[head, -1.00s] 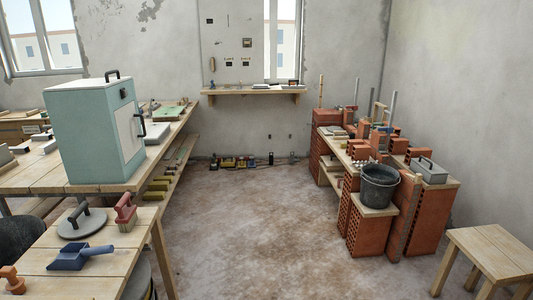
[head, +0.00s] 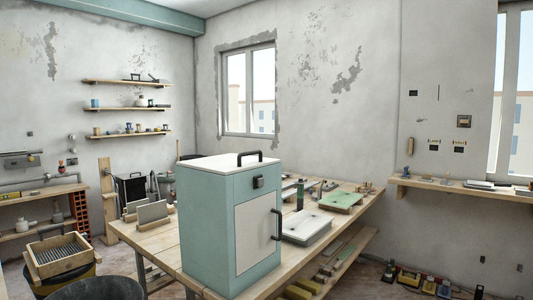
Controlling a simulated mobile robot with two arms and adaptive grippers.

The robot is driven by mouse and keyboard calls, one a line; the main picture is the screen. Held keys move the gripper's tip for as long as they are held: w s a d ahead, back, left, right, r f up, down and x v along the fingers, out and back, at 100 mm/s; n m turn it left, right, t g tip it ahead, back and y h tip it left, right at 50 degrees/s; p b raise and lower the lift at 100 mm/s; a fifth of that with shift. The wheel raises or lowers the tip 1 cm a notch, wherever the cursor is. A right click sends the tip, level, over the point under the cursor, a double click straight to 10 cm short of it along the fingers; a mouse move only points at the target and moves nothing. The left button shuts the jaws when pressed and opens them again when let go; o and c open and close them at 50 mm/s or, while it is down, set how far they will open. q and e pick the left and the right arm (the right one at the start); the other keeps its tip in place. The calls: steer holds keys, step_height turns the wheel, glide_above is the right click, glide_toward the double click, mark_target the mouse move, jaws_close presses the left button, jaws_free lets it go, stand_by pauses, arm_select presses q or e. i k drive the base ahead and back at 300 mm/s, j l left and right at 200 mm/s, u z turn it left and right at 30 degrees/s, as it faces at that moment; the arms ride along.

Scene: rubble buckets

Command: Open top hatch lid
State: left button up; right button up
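A teal box-shaped cabinet (head: 208,222) stands upright on the near end of a wooden workbench. Its white top hatch lid (head: 222,163) lies flat and shut, with a black bar handle (head: 250,157) on it. The front has a white door panel (head: 254,235) with a black vertical handle (head: 277,225), also shut. A small dark latch or knob (head: 258,182) sits above the door panel. Neither of my grippers shows in the head view.
The workbench (head: 155,240) runs back to the right, with a white flat case (head: 308,229) and a green board (head: 341,201) beside the cabinet. A wooden sieve box (head: 60,256) and a dark bucket (head: 97,289) stand at the lower left. Floor shows at the lower right.

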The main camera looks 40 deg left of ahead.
mark_target(225, 164)
steer(key=i+u, duration=0.2)
steer(key=i, duration=0.25)
steer(key=i+u, duration=0.2)
steer(key=i, duration=0.3)
steer(key=i+l+u, duration=0.2)
steer(key=i, duration=0.25)
steer(key=i+l+u, duration=0.2)
steer(key=i, duration=0.3)
steer(key=j, duration=0.1)
